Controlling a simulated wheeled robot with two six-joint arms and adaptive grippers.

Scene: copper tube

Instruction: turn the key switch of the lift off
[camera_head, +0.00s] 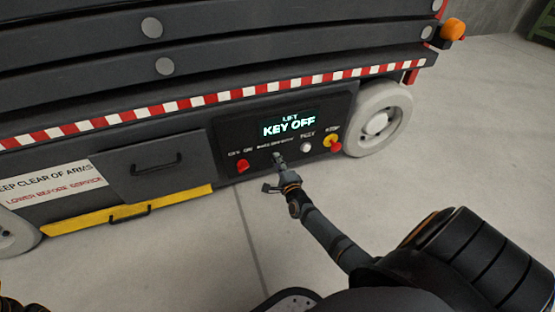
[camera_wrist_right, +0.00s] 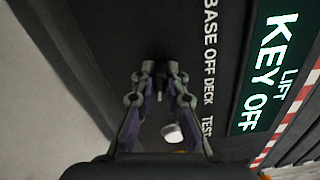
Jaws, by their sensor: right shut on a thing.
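The lift's control panel (camera_head: 262,170) is on the side of its dark base. Its lit display (camera_head: 290,125) reads "LIFT KEY OFF"; the display also shows, rotated, in the right wrist view (camera_wrist_right: 268,72). The key switch sits below the display, next to the label "BASE OFF DECK" (camera_wrist_right: 209,50). My right gripper (camera_head: 278,158) is at this switch, and in the wrist view its fingertips (camera_wrist_right: 162,72) are closed around the key. The fingers hide most of the key, so I cannot read its angle.
A red knob (camera_head: 242,165) is left of the key switch. A white test button (camera_head: 306,147) and a red stop button (camera_head: 335,145) are to its right. A pale wheel (camera_head: 366,128) stands beside the panel. The concrete floor in front is clear.

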